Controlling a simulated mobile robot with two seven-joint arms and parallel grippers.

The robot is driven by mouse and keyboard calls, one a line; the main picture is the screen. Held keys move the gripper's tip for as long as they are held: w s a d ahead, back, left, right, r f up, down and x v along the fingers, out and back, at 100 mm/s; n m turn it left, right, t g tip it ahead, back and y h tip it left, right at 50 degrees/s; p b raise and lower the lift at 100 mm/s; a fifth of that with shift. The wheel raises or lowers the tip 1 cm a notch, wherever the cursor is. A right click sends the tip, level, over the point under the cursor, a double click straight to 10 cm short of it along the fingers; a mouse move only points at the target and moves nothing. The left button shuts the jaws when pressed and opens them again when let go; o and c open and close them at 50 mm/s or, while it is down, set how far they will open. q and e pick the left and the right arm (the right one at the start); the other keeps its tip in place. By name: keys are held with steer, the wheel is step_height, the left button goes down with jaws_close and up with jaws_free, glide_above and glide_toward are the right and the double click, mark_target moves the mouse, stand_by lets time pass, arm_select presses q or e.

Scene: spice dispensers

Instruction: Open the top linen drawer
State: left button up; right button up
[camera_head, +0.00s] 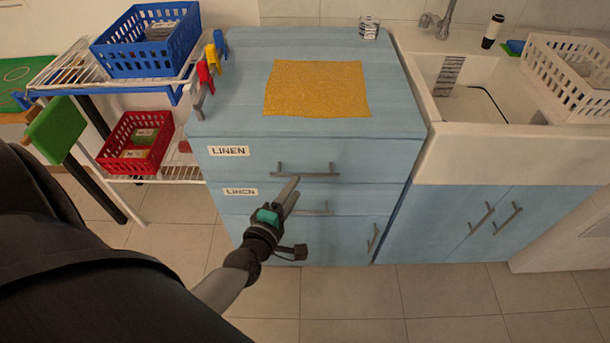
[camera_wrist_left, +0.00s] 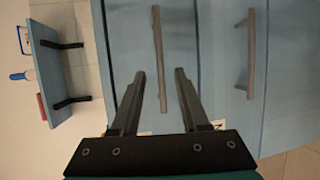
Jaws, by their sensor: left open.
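The top linen drawer (camera_head: 260,158) is the upper front of the blue cabinet, marked LINEN, and looks closed. Its grey bar handle (camera_head: 306,174) runs sideways across the front. My left gripper (camera_head: 294,188) is open and empty, just in front of and below the left part of this handle. In the left wrist view the handle (camera_wrist_left: 161,50) appears upright, in line with the gap between the two fingertips (camera_wrist_left: 160,73). I cannot tell how far the tips are from the bar. My right gripper is not in view.
A second LINEN drawer with its own handle (camera_head: 315,212) is just below. A yellow cloth (camera_head: 317,88) lies on the cabinet top. A rack with a blue basket (camera_head: 147,40) and red basket (camera_head: 136,141) stands left. A white sink (camera_head: 480,95) adjoins right. The floor in front is clear.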

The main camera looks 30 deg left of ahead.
mark_target(303, 176)
arm_select(q)
steer(key=b+x, duration=0.1)
steer(key=x, duration=0.5)
steer(key=shift+w+f, duration=0.15)
steer(key=shift+w, duration=0.35)
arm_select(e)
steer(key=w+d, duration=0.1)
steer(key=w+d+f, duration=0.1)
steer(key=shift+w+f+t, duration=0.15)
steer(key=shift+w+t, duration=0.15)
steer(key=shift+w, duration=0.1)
arm_select(q)
steer(key=shift+c, duration=0.4)
steer(key=c, duration=0.3)
jaws_close()
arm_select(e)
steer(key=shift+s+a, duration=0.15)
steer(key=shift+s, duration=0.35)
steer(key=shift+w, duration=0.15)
